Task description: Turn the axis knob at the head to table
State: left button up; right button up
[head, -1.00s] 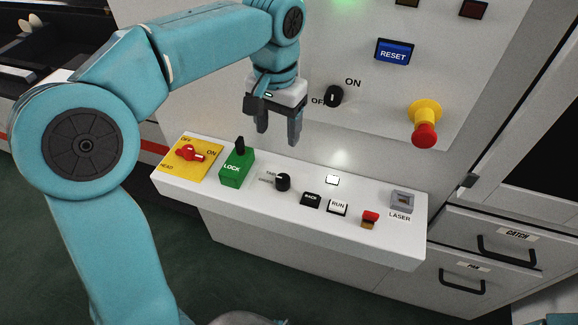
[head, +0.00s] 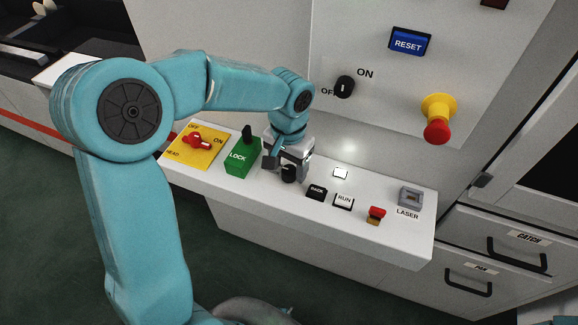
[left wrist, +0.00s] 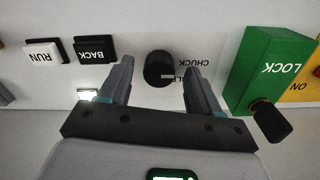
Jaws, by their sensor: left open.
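A small round black knob (head: 288,174) with a pale pointer line stands on the white sloped console (head: 225,190). In the left wrist view the knob (left wrist: 159,69) lies between and slightly beyond my fingertips. Beside it is the upside-down word CHUCK, with a second label partly hidden by a finger. My left gripper (head: 287,160) is open just above the knob, one finger to each side, with gaps visible in the left wrist view. I cannot tell whether the fingers reach down around it. My right gripper is not in view.
Left of the knob stand a green LOCK block (head: 242,158) with a black lever and a yellow plate (head: 185,150) with a red switch. To its right are the BACK (head: 316,192) and RUN (head: 343,201) buttons and a red switch (head: 376,214). An upright panel rises behind.

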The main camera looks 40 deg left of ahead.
pick_arm(q)
jog(key=shift+w+f, duration=0.1)
jog(key=shift+f, duration=0.35)
jog(key=c, duration=1)
jog(key=shift+c, duration=0.2)
jog(key=m, duration=0.3)
jog(key=shift+m, duration=0.4)
jog(key=shift+r+m+p, duration=0.1)
jog(key=shift+m+p, duration=0.25)
jog(key=shift+m, duration=1.65)
